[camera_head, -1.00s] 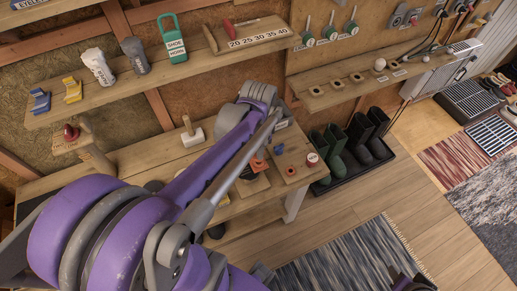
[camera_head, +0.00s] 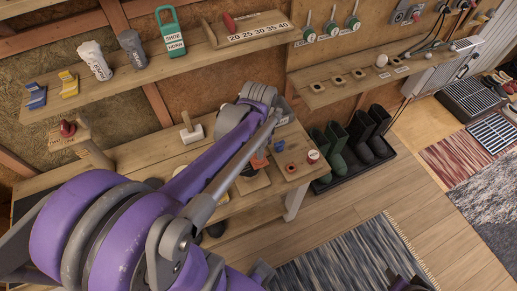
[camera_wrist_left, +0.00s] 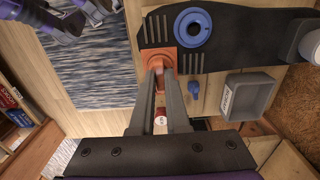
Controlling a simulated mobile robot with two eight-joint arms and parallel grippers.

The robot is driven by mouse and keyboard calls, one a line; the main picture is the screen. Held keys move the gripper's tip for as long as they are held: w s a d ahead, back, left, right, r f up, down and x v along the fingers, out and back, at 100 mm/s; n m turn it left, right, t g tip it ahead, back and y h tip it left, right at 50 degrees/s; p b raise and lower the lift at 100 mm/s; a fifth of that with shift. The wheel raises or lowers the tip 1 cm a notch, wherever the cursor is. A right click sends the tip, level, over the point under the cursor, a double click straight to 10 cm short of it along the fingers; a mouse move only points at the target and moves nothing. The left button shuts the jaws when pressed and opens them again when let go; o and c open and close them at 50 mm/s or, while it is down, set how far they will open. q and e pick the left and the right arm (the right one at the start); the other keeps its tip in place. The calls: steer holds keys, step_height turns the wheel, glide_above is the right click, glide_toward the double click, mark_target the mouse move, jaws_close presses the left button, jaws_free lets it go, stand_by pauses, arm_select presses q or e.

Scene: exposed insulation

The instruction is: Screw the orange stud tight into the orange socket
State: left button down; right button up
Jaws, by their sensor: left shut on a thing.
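My left gripper (camera_wrist_left: 160,73) is shut on the orange stud (camera_wrist_left: 160,84), which shows only as a strip between the fingers in the left wrist view. Just beyond the fingertips is the square orange socket (camera_wrist_left: 158,60), at the edge of a dark mat. The stud's tip is hidden, so I cannot tell how deep it sits or whether it touches the socket. In the head view my left arm covers much of the bench, and some orange (camera_head: 259,161) shows beside it. Part of my right arm (camera_head: 408,284) shows at the lower right, its jaws unclear.
A blue stud (camera_wrist_left: 193,88) and a grey tray (camera_wrist_left: 247,98) are close on the right. A red-and-white cap (camera_head: 312,157) stands at the bench's right end. Shelves rise behind.

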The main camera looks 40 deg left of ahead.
arm_select(q)
steer(key=c, duration=0.8)
jaws_free()
steer(key=shift+c, duration=0.2)
step_height(320, 180, up, 11)
steer(key=p, duration=0.1)
steer(key=shift+f, duration=0.15)
steer(key=s+d+f+n+t, duration=0.2)
steer(key=d+f, duration=0.1)
steer(key=d, duration=0.3)
steer(key=s+d+f+n+t, duration=0.2)
steer(key=d+f+t, duration=0.1)
steer(key=d, duration=0.4)
steer(key=shift+f+n+t, duration=0.3)
steer(key=shift+f, duration=0.5)
